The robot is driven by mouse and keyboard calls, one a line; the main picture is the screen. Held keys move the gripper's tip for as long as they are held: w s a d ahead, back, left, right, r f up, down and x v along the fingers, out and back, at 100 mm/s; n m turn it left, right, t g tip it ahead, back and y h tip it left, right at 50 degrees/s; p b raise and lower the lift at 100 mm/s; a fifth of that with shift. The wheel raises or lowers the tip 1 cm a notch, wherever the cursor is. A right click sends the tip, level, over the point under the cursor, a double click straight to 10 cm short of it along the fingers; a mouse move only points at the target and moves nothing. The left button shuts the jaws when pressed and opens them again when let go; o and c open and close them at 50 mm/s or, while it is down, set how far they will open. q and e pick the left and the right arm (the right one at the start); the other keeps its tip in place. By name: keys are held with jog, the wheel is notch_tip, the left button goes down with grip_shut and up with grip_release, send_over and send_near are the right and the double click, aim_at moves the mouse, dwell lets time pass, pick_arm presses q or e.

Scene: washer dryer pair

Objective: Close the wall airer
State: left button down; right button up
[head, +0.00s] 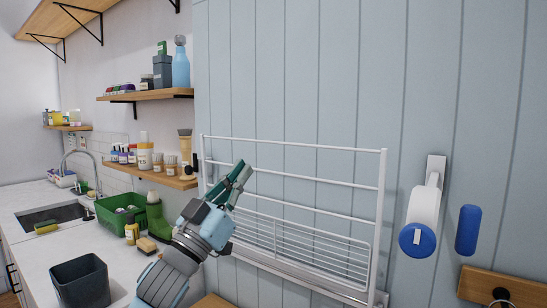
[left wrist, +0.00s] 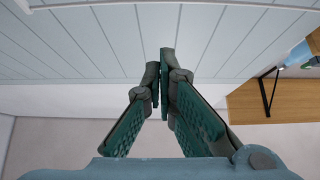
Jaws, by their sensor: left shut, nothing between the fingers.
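The wall airer (head: 322,183) is a white wire frame on the pale blue panelled wall, in the middle of the head view. Its outer frame stands steeply up, with several thin rails lower down; I cannot tell its exact angle to the wall. My left gripper (head: 240,174) is shut and empty, in front of the airer's left part, and hides some of its rails. I cannot tell whether it touches the frame. In the left wrist view the fingertips (left wrist: 162,72) are together with the panelled wall beyond. My right gripper is not in view.
A white holder with a blue-ended roll (head: 424,215) and a blue object (head: 467,230) are on the wall right of the airer. At left, a counter (head: 105,245) holds a grey bin (head: 81,281) and green basket (head: 118,219). Wooden shelves (head: 150,95) with bottles hang above.

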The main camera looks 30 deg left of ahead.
pick_arm(q)
jog(key=w+d+r+p, duration=0.1)
jog(key=w+r+p, duration=0.3)
jog(key=w, duration=0.7)
jog(key=shift+w+d+r, duration=0.2)
jog(key=shift+d, duration=0.05)
jog(key=shift+r, duration=0.1)
jog(key=shift+w+d+r+g, duration=0.15)
jog(key=shift+w+g, duration=0.1)
jog(key=shift+w, duration=0.3)
jog(key=shift+w+r+g, duration=0.1)
jog(key=shift+w+g, duration=0.15)
jog(key=shift+w, duration=0.25)
jog(key=shift+p, duration=0.3)
